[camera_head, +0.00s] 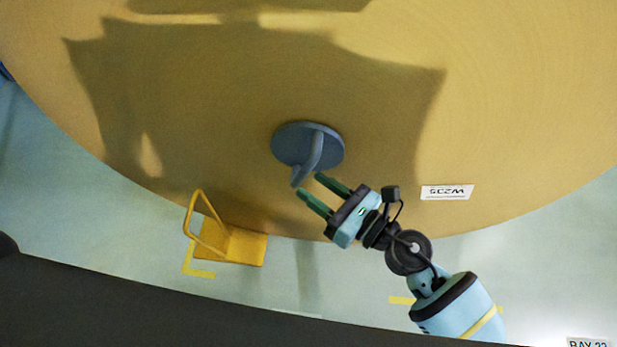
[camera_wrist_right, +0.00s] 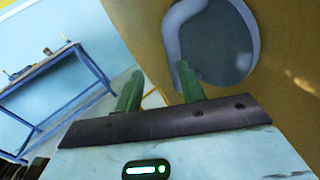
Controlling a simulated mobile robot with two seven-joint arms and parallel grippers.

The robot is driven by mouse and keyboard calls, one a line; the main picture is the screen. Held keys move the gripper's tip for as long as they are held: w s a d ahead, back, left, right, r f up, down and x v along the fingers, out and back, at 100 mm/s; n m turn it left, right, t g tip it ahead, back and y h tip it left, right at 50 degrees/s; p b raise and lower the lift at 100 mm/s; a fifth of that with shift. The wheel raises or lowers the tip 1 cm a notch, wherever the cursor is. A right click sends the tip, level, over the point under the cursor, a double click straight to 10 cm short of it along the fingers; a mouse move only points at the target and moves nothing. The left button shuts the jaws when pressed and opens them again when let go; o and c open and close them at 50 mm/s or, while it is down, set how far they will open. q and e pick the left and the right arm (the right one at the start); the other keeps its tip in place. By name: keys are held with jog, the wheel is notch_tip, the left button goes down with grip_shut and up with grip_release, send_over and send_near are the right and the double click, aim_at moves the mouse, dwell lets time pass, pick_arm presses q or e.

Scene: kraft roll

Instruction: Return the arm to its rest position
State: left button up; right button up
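My right gripper (camera_head: 312,187) reaches up from the lower right in the head view. Its two green fingers stand apart with nothing between them, just below a grey-blue round plug with a curved handle (camera_head: 300,143) on the face of the large kraft roll (camera_head: 520,110). In the right wrist view the green fingers (camera_wrist_right: 157,85) are also apart, and the plug (camera_wrist_right: 225,45) is beyond them at the upper right. Whether a fingertip touches the handle is hard to tell. My left gripper is not in view.
A yellow bracket-like stand (camera_head: 230,243) is on the floor below the roll, with yellow floor marks near it. A white label (camera_head: 447,192) is on the roll's face. A blue table (camera_wrist_right: 55,95) with small items stands at the left in the wrist view. The pale floor between looks mostly clear.

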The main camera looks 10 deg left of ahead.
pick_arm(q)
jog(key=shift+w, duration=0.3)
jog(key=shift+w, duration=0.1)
